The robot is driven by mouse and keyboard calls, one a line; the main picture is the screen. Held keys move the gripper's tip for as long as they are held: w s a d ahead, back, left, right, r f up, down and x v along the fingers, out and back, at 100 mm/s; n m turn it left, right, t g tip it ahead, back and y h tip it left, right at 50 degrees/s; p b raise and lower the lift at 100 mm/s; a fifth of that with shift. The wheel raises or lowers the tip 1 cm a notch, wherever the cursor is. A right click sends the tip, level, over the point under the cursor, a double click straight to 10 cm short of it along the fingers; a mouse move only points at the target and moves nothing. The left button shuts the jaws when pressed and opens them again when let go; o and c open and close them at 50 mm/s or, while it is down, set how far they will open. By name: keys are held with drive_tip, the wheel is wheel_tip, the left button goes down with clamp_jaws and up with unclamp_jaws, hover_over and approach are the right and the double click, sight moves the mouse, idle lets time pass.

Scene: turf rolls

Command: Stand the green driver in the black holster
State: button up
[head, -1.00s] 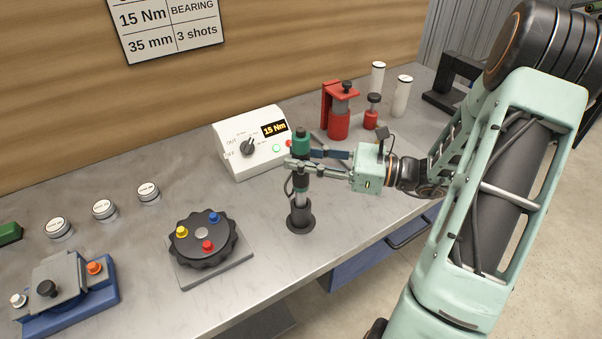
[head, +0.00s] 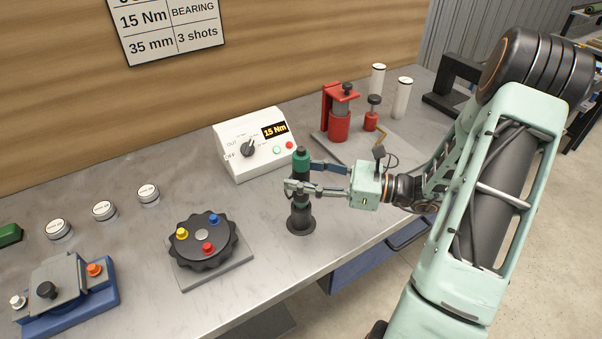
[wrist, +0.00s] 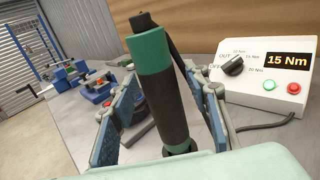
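The green driver (head: 301,162), with a dark top and dark lower grip, stands upright in the black holster (head: 301,224) on the bench. Its lower end is hidden inside the holster. In the wrist view the driver (wrist: 155,65) rises between my finger pads, leaning slightly in the picture. My gripper (head: 305,178) is at the driver's height, with one finger on each side of it. The fingers are spread, and the wrist view shows a gap between the driver and the right pad of my gripper (wrist: 168,105).
A white torque controller (head: 250,150) reading 15 Nm stands behind the holster. A black round fixture (head: 203,238) with coloured knobs is to the left. A red press (head: 338,115) and white cylinders (head: 402,97) stand at the back right. Bare bench lies around the holster.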

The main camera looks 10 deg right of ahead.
drive_tip(key=shift+r, duration=0.15)
drive_tip(key=b+v, duration=0.2)
drive_tip(key=v, duration=1)
